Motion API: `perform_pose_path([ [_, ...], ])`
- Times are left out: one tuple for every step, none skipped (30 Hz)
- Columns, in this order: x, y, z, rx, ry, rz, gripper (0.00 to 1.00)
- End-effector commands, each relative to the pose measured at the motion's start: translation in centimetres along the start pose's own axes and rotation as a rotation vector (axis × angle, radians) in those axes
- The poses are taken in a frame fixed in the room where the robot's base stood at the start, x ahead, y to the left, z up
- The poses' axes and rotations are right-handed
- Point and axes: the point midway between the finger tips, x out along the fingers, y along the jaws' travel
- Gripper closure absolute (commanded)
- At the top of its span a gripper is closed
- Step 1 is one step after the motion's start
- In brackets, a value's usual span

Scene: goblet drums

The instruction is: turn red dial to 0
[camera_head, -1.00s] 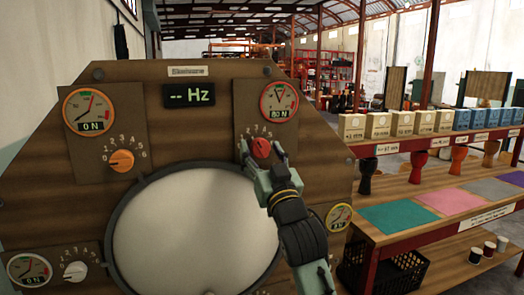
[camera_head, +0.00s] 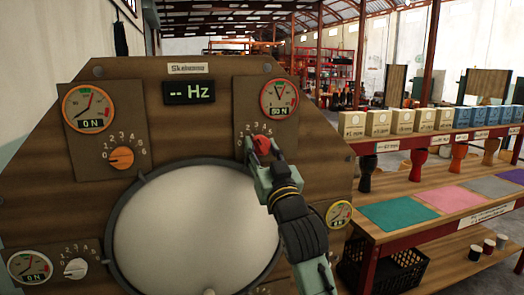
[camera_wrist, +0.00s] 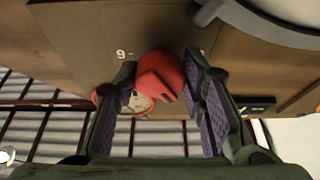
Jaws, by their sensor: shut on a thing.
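The red dial (camera_head: 262,144) is on the upper right panel of the wooden board, with numbers around it. In the wrist view the red dial (camera_wrist: 160,76) sits between the two purple-padded fingers of my gripper (camera_wrist: 158,95). In the head view my gripper (camera_head: 258,155) reaches it from the lower right and is shut on it, covering its lower part. The gauge (camera_head: 279,100) above the dial reads what looks like 50 N. The dial's exact number is hard to read behind the gripper.
An orange dial (camera_head: 122,158) with a gauge is at upper left, and a white dial (camera_head: 75,268) at lower left. A round white drumhead (camera_head: 196,235) fills the board's middle. A shelf (camera_head: 400,228) with boxes, goblet drums and coloured mats stands at right.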

Motion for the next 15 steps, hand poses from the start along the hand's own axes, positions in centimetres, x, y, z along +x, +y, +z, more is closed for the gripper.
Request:
perform_pose_path([
  [-0.05, 0.02, 0.09, -0.007, 0.000, -0.003, 0.91],
  [-0.07, 0.02, 0.13, -0.012, 0.000, -0.005, 0.91],
  [-0.09, 0.03, 0.17, -0.022, 0.000, -0.009, 0.91],
  [-0.11, 0.05, 0.21, -0.031, 0.001, -0.013, 0.91],
  [-0.13, 0.06, 0.24, -0.042, 0.001, -0.017, 0.91],
  [-0.14, 0.05, 0.27, -0.058, 0.001, -0.024, 0.91],
  [-0.16, 0.09, 0.31, -0.073, 0.001, -0.030, 0.91],
  [-0.17, 0.12, 0.37, -0.088, 0.001, -0.036, 0.91],
  [-0.19, 0.17, 0.39, -0.113, 0.001, -0.045, 0.91],
  [-0.22, 0.18, 0.40, -0.132, 0.001, -0.054, 0.91],
  [-0.24, 0.22, 0.43, -0.153, 0.002, -0.061, 0.91],
  [-0.23, 0.23, 0.45, -0.183, 0.002, -0.074, 0.91],
  [-0.24, 0.25, 0.50, -0.206, 0.001, -0.084, 0.91],
  [-0.25, 0.26, 0.46, -0.231, 0.002, -0.094, 0.91],
  [-0.26, 0.32, 0.48, -0.266, 0.001, -0.107, 0.91],
])
